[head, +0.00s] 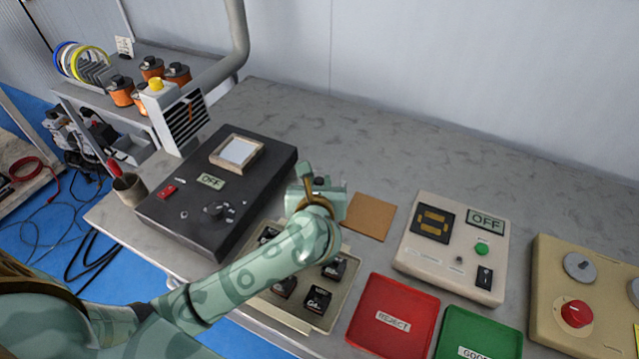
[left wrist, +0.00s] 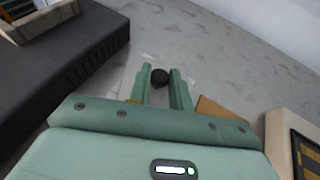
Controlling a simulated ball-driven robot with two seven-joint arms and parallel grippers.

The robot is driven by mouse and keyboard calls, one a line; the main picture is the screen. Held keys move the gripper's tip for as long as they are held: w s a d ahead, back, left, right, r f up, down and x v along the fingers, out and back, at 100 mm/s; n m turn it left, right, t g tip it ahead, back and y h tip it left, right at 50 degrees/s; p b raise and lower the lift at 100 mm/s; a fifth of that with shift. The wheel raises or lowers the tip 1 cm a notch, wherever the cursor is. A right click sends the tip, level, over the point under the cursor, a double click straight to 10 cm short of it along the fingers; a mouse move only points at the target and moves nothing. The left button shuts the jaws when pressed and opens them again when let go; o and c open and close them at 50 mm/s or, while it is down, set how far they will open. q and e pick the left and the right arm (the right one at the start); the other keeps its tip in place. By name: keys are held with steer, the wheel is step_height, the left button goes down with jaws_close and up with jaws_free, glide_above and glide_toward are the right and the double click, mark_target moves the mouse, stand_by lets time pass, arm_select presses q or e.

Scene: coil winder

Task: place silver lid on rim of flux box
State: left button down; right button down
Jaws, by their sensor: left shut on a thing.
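My left gripper (head: 318,185) is above the grey bench, just right of the black control unit. In the left wrist view its fingers (left wrist: 160,88) are shut on the dark round knob (left wrist: 160,77) of the silver lid (left wrist: 160,97). The lid's pale reflective plate shows faintly around the fingers and blends with the bench; its height above the bench is hard to tell. A square box with a wood-coloured rim (head: 238,151), apparently the flux box, sits on the black unit with a pale surface inside. Its corner shows in the left wrist view (left wrist: 40,20). My right gripper is out of view.
The black unit (head: 185,215) has a dial and an OFF display. A tray of small parts (head: 335,305) lies under my left arm. A brown square pad (head: 371,216), a cream tester (head: 440,265) and red and green trays stand to the right. The back bench is clear.

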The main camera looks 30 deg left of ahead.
arm_select(q)
steer(key=c, duration=1.6)
jaws_free()
steer(key=shift+f, duration=0.15)
steer(key=o, duration=0.3)
steer(key=shift+r, duration=0.35)
steer(key=p+v, duration=0.3)
steer(key=v, duration=0.9)
steer(key=shift+s+f, duration=0.1)
steer(key=shift+f, duration=0.05)
